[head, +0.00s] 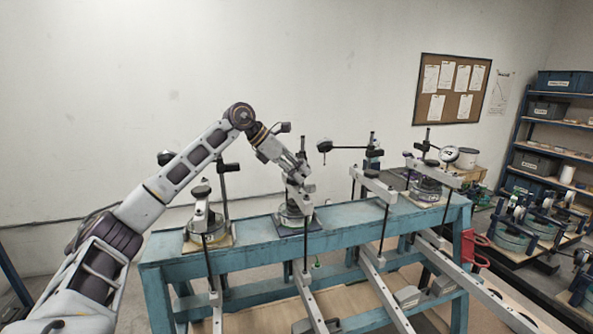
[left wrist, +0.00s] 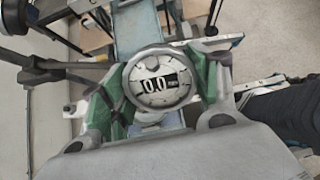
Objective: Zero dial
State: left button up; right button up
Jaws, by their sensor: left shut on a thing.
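My left gripper (head: 298,192) reaches down over the middle station of the blue bench (head: 345,232). In the left wrist view its fingers (left wrist: 160,92) have green pads and stand on both sides of a round dial (left wrist: 160,101). They are shut on it. The dial faces the wrist camera, with a pale rim and a dark window showing white digits that look like 0.0. In the head view the gripper mostly hides this dial. My right gripper is in neither view.
A lever-frame station (head: 208,222) stands at the bench's left end. Another, with a white round gauge (head: 449,154), stands at the right end. Upright posts with arms rise behind the bench. Long beams (head: 385,293) jut from its front. A blue shelf (head: 555,120) stands at right.

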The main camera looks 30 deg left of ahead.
pick_arm(q)
jog(key=shift+r, duration=0.1)
jog(key=o, duration=1.1)
jog(key=shift+c, duration=0.2)
jog(key=v, duration=1.2)
